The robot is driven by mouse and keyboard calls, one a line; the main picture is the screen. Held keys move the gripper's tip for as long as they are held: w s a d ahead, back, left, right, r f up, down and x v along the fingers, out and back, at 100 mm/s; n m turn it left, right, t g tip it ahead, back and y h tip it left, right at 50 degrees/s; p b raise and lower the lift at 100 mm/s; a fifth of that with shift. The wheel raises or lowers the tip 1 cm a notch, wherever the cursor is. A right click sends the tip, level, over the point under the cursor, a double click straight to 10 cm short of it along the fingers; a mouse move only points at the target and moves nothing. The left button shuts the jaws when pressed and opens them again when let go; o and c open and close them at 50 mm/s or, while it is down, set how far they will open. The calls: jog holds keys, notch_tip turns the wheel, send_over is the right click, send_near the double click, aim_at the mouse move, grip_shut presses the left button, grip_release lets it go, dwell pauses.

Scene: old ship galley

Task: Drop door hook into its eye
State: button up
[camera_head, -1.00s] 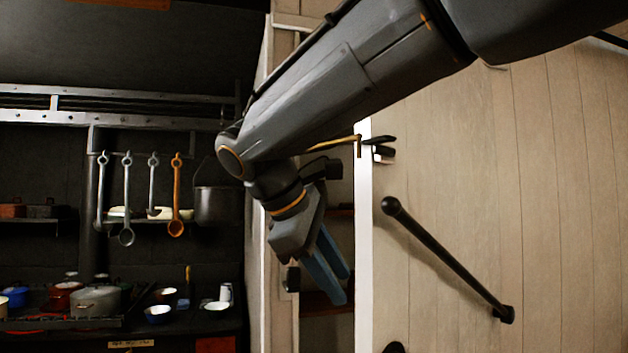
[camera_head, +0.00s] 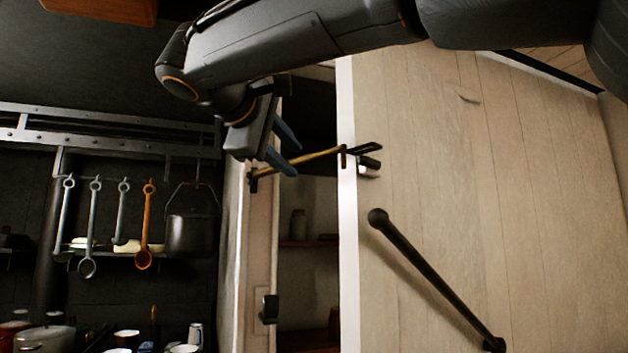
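The door hook (camera_head: 318,157) is a thin brass-coloured rod. It slants up from a dark mount on the door post (camera_head: 261,230) across the gap to the edge of the pale plank door (camera_head: 440,180). Its right end turns down at the door edge, beside a black fitting (camera_head: 368,161) that may be the eye. I cannot tell whether the tip is in it. My gripper (camera_head: 292,156) has two blue fingers spread apart, at the left part of the rod. The lower finger overlaps the rod in the picture; contact is unclear.
A black diagonal bar handle (camera_head: 435,278) stands out from the door. A small black catch (camera_head: 270,309) is on the post below the hook. Shelves show through the gap. Hanging ladles (camera_head: 146,225), a dark pot (camera_head: 191,232) and a stove with cookware are at left.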

jog(key=p+x, duration=0.1)
jog(key=x, duration=0.6)
jog(key=shift+w+d+p, duration=0.2)
jog(key=shift+w+p, duration=0.05)
jog(key=shift+p, duration=0.15)
jog(key=shift+c, duration=0.3)
grip_shut()
